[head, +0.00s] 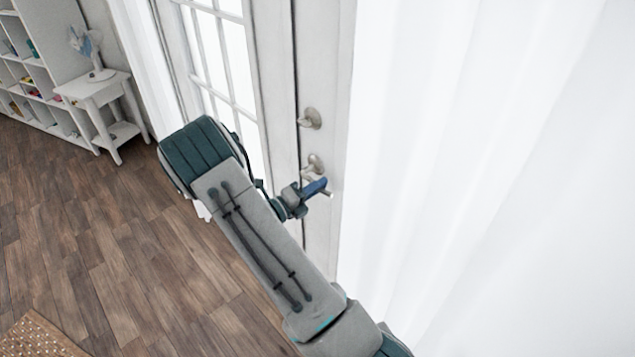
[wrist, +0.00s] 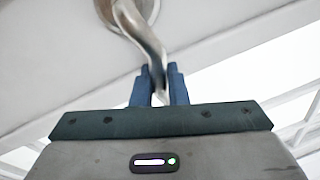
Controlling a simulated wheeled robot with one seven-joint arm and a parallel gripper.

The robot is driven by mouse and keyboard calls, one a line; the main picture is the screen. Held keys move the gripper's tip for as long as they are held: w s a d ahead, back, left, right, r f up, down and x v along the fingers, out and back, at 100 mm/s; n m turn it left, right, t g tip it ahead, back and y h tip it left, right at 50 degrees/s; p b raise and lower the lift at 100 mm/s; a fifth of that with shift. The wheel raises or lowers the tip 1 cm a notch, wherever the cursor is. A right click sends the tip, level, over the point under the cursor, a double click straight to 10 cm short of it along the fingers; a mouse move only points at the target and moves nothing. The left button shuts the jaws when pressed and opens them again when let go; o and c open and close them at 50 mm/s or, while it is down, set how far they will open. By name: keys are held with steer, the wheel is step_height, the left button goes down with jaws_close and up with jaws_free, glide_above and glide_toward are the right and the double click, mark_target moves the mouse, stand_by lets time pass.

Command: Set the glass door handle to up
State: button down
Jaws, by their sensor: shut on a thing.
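The glass door (head: 228,60) stands ahead, with white muntins and a pale frame. Its silver lever handle (head: 315,165) is on the door stile, below a round lock knob (head: 310,118). My gripper (head: 318,187) is at the lever, its blue fingers shut on it. In the wrist view the curved metal lever (wrist: 143,35) runs from its round base down between my two blue fingers (wrist: 160,85). The fingers hide part of the lever's end, and my arm hides the lower door in the head view.
White curtains (head: 480,150) hang close on the right, and another curtain (head: 150,60) hangs left of the door. A small white side table (head: 100,100) with a fan (head: 88,50) stands at the back left beside white shelves (head: 30,60). The wooden floor (head: 90,210) at left is clear, except a rug (head: 35,335).

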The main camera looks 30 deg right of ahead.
stand_by(0.4)
steer(key=c, duration=1.5)
jaws_free()
steer(key=a, duration=0.4)
steer(key=s+a+b, duration=0.1)
steer(key=a, duration=0.4)
steer(key=s+a+f+b, duration=0.1)
steer(key=a, duration=0.3)
steer(key=shift+a+f, duration=0.1)
steer(key=shift+a, duration=0.25)
steer(key=shift+d, duration=0.1)
